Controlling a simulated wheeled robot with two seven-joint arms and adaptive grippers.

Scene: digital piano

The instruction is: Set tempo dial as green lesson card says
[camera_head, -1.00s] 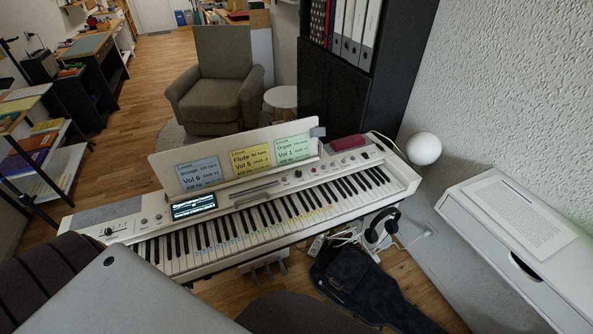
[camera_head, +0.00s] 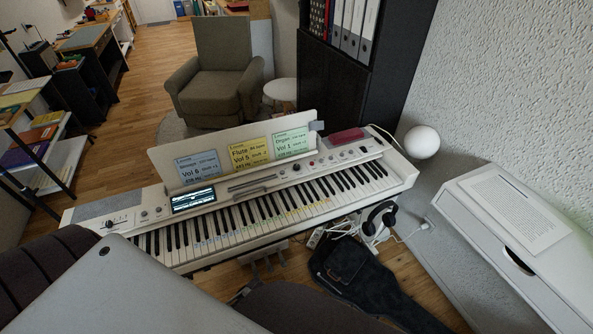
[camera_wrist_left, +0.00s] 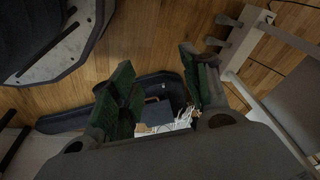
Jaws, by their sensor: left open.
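The green lesson card (camera_head: 291,143) stands at the right end of the music rest on the white digital piano (camera_head: 215,255). It reads Organ and Vol 1; its bpm line is too small to read surely. Small knobs (camera_head: 296,167) sit on the panel below the cards, with more controls (camera_head: 108,225) at the left end. I cannot tell which is the tempo dial. The lit display (camera_head: 193,199) is left of centre. My left gripper (camera_wrist_left: 163,85) shows only in the left wrist view, open and empty above the floor, its green-padded fingers apart. My right gripper is not in view.
A blue card (camera_head: 198,168) and a yellow card (camera_head: 250,154) share the music rest. A red case (camera_head: 347,135) lies on the piano's right end. Headphones (camera_head: 380,220) and a dark bag (camera_head: 350,270) are below. A white wall unit (camera_head: 520,235) stands at right.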

